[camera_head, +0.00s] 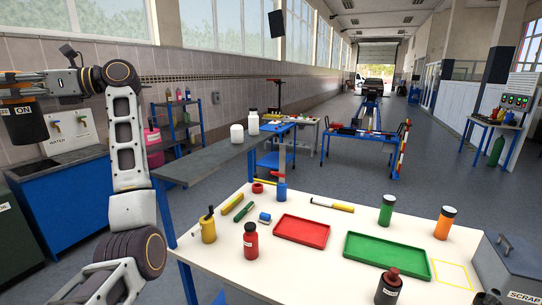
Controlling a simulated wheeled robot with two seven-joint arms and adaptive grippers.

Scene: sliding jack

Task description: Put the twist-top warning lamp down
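My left arm rises at the left of the head view and bends to the left edge, where my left gripper (20,88) is partly cut off. It appears shut on a dark cylinder with a white label reading "ON", which I take to be the twist-top warning lamp (28,126). The lamp hangs roughly upright in the air, in front of the wall and above the blue sink cabinet, away from the white table (340,270). Its left side is out of the frame. My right gripper is not recognisable in this view.
The white table holds a red tray (302,231), a green tray (387,252), a red bottle (251,241), a yellow can (208,228), a green bottle (387,209), an orange bottle (445,222) and a dark bottle (389,288). A yellow outlined square (452,274) is empty. A grey scrap box (510,262) stands right.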

